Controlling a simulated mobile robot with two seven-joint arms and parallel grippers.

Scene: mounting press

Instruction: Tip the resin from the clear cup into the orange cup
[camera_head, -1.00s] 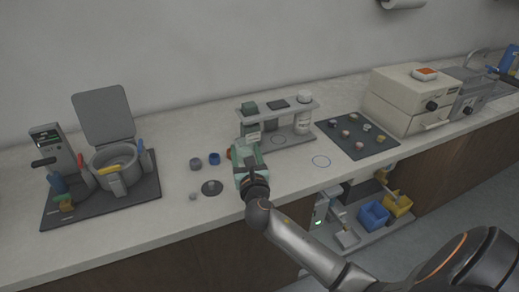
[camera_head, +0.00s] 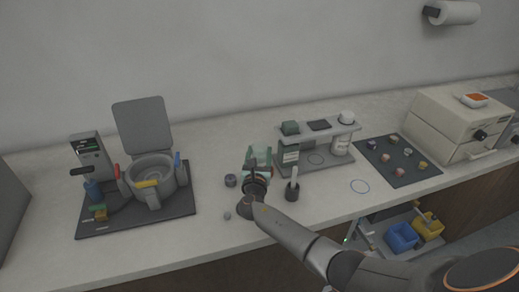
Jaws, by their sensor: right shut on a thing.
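My right gripper (camera_head: 256,182) reaches in from the lower right and is shut on a pale green, see-through cup (camera_head: 262,157), the clear cup. It holds the cup over the middle of the counter, left of the small shelf stand. The cup seems tilted, but its angle and the resin inside are too small to tell. The orange cup does not show; the gripper and clear cup may hide it. My left gripper is not in view.
The mounting press (camera_head: 151,170) stands open on a dark mat at the left. A grey ring (camera_head: 231,180) and a small ball (camera_head: 227,215) lie near the gripper. A dark pot with a white stick (camera_head: 292,189) stands right of it. The shelf stand (camera_head: 318,158) is behind.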

